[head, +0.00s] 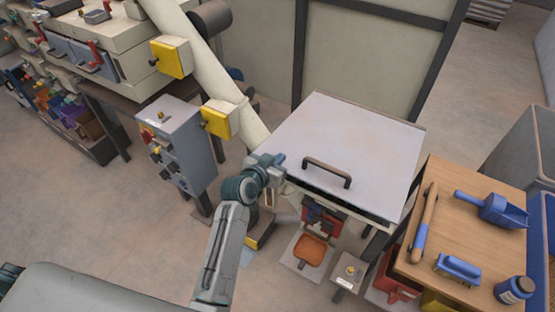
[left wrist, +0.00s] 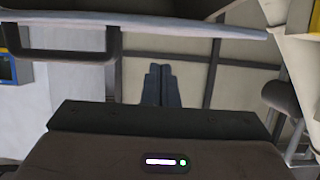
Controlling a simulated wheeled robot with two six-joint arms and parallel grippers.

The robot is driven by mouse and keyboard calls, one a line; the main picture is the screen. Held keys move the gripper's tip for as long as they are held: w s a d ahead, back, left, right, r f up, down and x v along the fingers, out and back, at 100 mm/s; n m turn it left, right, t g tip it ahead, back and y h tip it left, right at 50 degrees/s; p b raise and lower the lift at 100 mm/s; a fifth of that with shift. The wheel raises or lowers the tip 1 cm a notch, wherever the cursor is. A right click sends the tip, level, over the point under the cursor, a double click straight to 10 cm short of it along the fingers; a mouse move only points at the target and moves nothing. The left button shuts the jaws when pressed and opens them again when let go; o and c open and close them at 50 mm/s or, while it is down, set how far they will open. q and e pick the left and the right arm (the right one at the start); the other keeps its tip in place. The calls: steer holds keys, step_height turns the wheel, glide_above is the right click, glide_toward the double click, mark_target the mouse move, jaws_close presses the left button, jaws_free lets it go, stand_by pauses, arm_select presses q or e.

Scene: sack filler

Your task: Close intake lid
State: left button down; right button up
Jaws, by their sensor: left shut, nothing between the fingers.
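The intake lid (head: 355,132) is a wide pale panel with a dark bar handle (head: 327,172) near its front edge. It lies close to level, and a dark band shows under its front edge; I cannot tell whether it rests fully down. My left gripper (head: 279,160) is shut and empty at the lid's left front corner, left of the handle. In the left wrist view the shut fingers (left wrist: 160,86) point toward the lid's edge (left wrist: 180,29), with the handle (left wrist: 62,57) to the left. I cannot tell whether they touch the lid. My right gripper is not in view.
A wooden table (head: 445,228) with a blue scoop (head: 497,211), a brush (head: 458,268) and a jar (head: 514,290) stands at the right. A grey control box (head: 178,145) and a slanted pale pipe (head: 200,70) stand left of the lid. A framed wall panel is behind.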

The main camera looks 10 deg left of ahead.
arm_select(q)
steer(key=shift+s+a+f, duration=0.1)
steer(key=shift+s+f, duration=0.1)
steer(key=shift+f, duration=0.75)
